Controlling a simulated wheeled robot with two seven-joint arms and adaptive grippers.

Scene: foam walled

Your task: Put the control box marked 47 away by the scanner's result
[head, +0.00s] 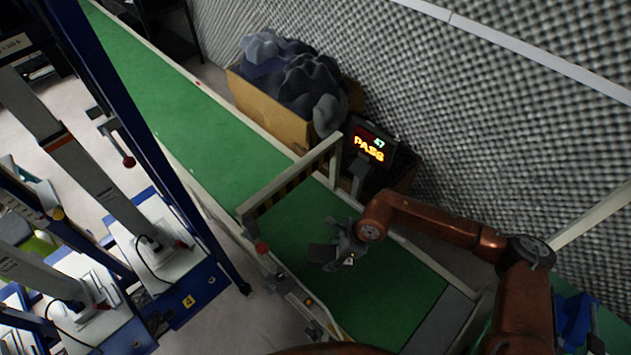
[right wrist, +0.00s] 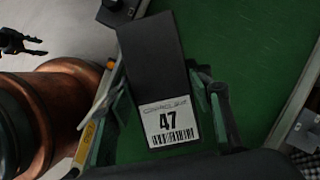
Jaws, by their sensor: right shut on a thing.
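The control box marked 47 (right wrist: 160,70) is a dark slab with a white label reading 47 over a barcode. My right gripper (head: 335,254) is shut on it and holds it over the green belt; the box (head: 322,257) shows dark and small in the head view. In the right wrist view its label end lies between the fingers (right wrist: 165,118). The scanner display (head: 369,146) shows 47 and PASS in lit characters, beside the belt. My left gripper (right wrist: 22,42) shows only at the left edge of the right wrist view, its two dark fingers apart and empty.
The green conveyor belt (head: 190,110) runs to the upper left, with a pale slatted gate (head: 292,183) across it. A carton of dark grey foam (head: 268,108) stands beyond the belt. Blue-framed stations (head: 160,245) stand at left. Grey foam walls the right.

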